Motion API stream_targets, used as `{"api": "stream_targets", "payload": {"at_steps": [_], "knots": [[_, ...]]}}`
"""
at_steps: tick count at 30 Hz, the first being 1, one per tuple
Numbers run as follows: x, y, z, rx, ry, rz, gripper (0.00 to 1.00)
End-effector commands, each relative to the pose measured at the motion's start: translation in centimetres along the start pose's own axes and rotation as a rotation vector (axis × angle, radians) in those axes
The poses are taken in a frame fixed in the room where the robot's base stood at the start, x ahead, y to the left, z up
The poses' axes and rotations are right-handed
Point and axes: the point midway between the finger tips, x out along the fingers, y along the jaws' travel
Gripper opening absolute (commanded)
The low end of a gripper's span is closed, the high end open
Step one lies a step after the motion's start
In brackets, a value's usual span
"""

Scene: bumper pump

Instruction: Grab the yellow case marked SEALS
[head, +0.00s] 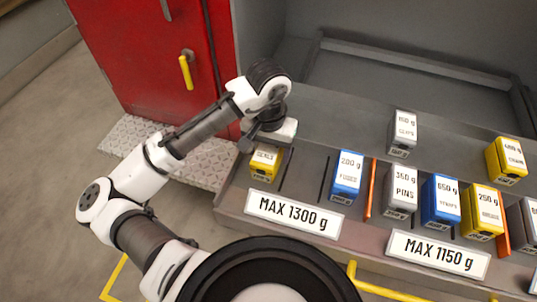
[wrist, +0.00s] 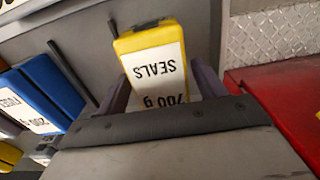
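The yellow case marked SEALS (head: 264,162) stands at the left end of the grey shelf, behind the MAX 1300 g label. In the wrist view, the yellow case (wrist: 155,62) shows its yellow top and a white face reading SEALS and 700 g, upside down. My gripper (head: 267,143) is over the case from above and behind, hiding part of it in the head view. In the wrist view, my gripper (wrist: 163,92) has a dark finger on each side of the case. The fingers are apart and look open around it; contact is not clear.
A blue 200 g case (head: 347,175) stands to the right, past thin dark dividers. An orange divider (head: 371,190) and several grey, blue and yellow cases follow. A red cabinet (head: 150,55) is at the back left. The shelf behind the gripper is mostly clear.

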Motion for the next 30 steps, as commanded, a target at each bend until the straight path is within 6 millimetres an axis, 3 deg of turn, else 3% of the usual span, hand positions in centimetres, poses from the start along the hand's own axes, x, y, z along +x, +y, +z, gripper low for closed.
{"api": "stream_targets", "payload": {"at_steps": [2, 14, 24, 30], "knots": [[0.0, 0.0, 0.0, 0.000, 0.000, 0.000, 0.59], [0.0, 0.0, 0.0, 0.000, 0.000, 0.000, 0.06], [-0.4, 0.0, 0.0, -0.001, 0.002, -0.001, 0.06], [-2.3, 0.0, -0.1, -0.001, 0.004, -0.001, 0.06]]}}
